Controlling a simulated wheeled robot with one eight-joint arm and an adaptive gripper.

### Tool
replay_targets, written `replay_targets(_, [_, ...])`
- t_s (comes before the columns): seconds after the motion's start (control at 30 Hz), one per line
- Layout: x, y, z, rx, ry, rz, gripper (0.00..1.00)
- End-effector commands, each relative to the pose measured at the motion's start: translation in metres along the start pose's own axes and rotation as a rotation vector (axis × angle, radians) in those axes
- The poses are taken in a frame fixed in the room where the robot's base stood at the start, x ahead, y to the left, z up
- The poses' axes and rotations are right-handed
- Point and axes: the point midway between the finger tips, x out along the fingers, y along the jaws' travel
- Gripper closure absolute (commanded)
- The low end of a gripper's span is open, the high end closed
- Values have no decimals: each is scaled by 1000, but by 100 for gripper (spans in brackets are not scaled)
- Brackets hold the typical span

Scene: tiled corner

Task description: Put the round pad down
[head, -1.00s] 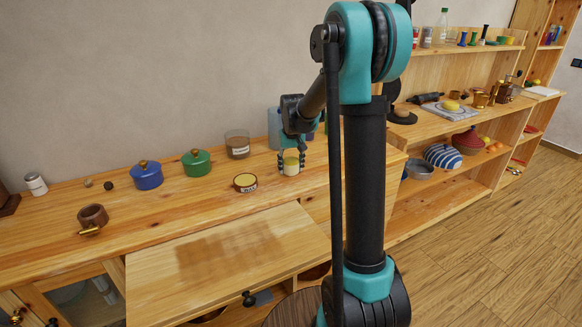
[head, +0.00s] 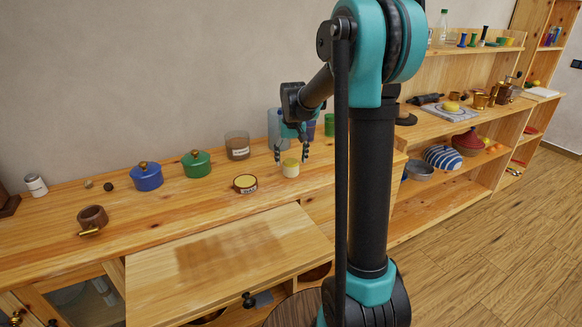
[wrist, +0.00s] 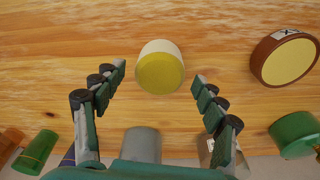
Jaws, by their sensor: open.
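The round pad is a short, pale cylinder with a yellow top (head: 290,168). It stands upright on the wooden counter, and in the wrist view it shows at the upper middle (wrist: 160,70). My gripper (head: 291,156) is open just above the pad, its fingers pointing down. In the wrist view, the fingers of my gripper (wrist: 158,77) are spread to the left and right of the pad, with clear gaps and no contact. Nothing is between the fingers.
A brown-rimmed round tin (head: 245,184) sits left of the pad; it also shows in the wrist view (wrist: 286,58). Farther left are a green pot (head: 196,164) and a blue pot (head: 146,176). A labelled glass jar (head: 237,146) stands behind. The counter in front of the pad is clear.

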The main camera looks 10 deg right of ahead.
Motion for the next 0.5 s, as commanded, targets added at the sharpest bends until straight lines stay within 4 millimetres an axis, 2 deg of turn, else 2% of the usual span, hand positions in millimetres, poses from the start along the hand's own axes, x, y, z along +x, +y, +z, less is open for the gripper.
replay_targets(0.03, [-12, 0, 0, 0, 0, 0, 29])
replay_targets(0.2, [-45, 0, 0, 0, 0, 0, 29])
replay_targets(0.33, [-64, 0, 0, 0, 0, 0, 29])
replay_targets(0.5, [-76, 0, 0, 0, 0, 0, 29])
